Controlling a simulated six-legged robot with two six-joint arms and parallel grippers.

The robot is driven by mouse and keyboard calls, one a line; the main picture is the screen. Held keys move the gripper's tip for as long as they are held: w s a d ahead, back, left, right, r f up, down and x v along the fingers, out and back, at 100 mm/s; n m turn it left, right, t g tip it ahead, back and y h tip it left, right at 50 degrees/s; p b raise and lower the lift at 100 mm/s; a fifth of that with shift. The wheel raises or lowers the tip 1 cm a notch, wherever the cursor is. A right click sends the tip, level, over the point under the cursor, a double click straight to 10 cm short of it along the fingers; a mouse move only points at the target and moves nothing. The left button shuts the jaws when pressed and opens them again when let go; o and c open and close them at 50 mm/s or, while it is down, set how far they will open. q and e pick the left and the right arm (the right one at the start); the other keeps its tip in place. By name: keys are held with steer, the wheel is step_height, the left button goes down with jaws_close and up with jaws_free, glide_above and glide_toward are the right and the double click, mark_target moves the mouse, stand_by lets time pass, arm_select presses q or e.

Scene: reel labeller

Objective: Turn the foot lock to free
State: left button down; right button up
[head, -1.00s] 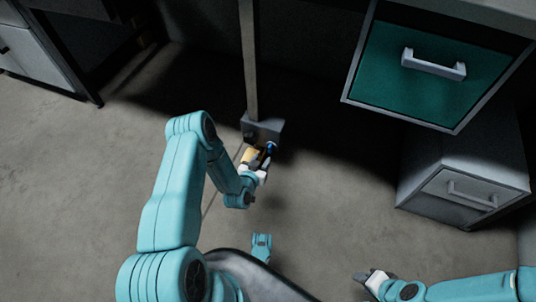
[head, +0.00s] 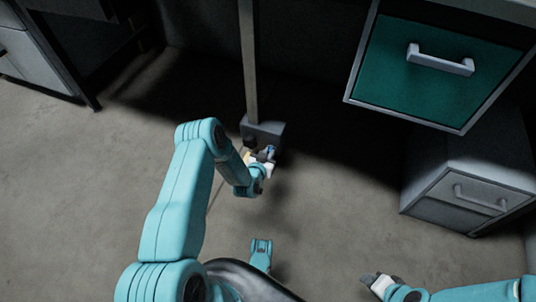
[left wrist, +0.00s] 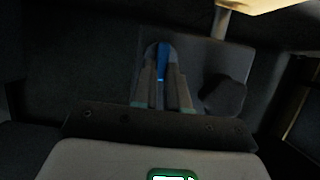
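The foot lock is a grey block (head: 268,129) at the foot of a post, with a blue lever (head: 270,150) on its near side. My left gripper (head: 265,157) is at the lever, low over the floor. In the left wrist view the two fingers (left wrist: 162,82) stand close on both sides of the blue lever (left wrist: 161,62) and look shut on it. A dark round knob (left wrist: 224,96) is right of the fingers there. The gripper hides part of the lock in the head view. My right gripper (head: 374,281) is at the lower right, away from the lock; its finger gap is unclear.
The post (head: 249,70) rises from the block. A green drawer (head: 430,75) and a grey drawer unit (head: 470,180) stand to the right. Another cabinet (head: 35,50) is at the upper left. The floor (head: 100,180) at left is clear.

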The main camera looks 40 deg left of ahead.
arm_select(q)
steer(key=shift+n, duration=0.3)
steer(key=n+t+h, duration=0.1)
steer(key=n+h, duration=0.1)
steer(key=n, duration=0.2)
steer(key=a+f+n+t+h, duration=0.1)
steer(key=n+t+h, duration=0.1)
steer(key=n, duration=0.2)
steer(key=f+n+t+h, duration=0.1)
steer(key=n, duration=0.3)
steer(key=shift+s+a+n+t+h, duration=0.3)
steer(key=shift+a+n+h, duration=0.1)
stand_by(0.7)
steer(key=c, duration=1.1)
jaws_free()
steer(key=shift+c, duration=0.2)
